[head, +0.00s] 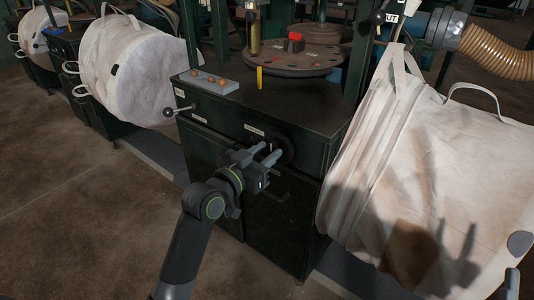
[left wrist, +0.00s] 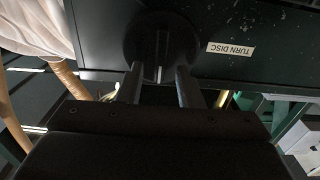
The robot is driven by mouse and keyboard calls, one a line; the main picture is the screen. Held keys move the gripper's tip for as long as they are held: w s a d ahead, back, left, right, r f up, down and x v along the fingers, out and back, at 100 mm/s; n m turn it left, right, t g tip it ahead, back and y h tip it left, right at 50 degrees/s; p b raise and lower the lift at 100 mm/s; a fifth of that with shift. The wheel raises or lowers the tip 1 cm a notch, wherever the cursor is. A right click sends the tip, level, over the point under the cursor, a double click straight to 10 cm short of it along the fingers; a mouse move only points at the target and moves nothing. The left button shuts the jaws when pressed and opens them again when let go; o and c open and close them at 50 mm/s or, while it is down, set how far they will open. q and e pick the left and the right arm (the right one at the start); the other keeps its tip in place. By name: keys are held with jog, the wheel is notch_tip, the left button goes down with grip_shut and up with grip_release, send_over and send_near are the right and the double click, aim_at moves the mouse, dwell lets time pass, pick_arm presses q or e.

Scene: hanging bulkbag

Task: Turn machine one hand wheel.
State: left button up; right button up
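The dark round hand wheel (head: 284,148) is on the front of the green machine cabinet, near its right corner. In the left wrist view the wheel (left wrist: 160,28) is upper centre, with a raised grey bar across its face. My left gripper (head: 270,153) is at the wheel's front. Its two fingers stand apart on either side of the bar, with visible gaps to it. Whether the fingertips touch the wheel's face is unclear. A label reading "TURN DISC" (left wrist: 231,49) is beside the wheel. A small grey piece at the head view's bottom right may be my right gripper.
A round disc table (head: 292,62) with a red block (head: 295,37) stands on the cabinet top. A button panel (head: 209,82) and ball-ended lever (head: 170,112) are to its left. A large white bag (head: 430,170) hangs close on the right. Open floor (head: 80,200) lies left.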

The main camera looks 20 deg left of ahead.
pick_arm(q)
jog(key=shift+w+d, duration=0.15)
jog(key=shift+w, duration=0.2)
pick_arm(e)
jog(key=shift+s+a+r+t, duration=0.15)
jog(key=shift+s+r+t, duration=0.15)
jog(key=shift+r+t, duration=0.15)
pick_arm(q)
grip_shut()
pick_arm(e)
jog(key=shift+w, duration=0.1)
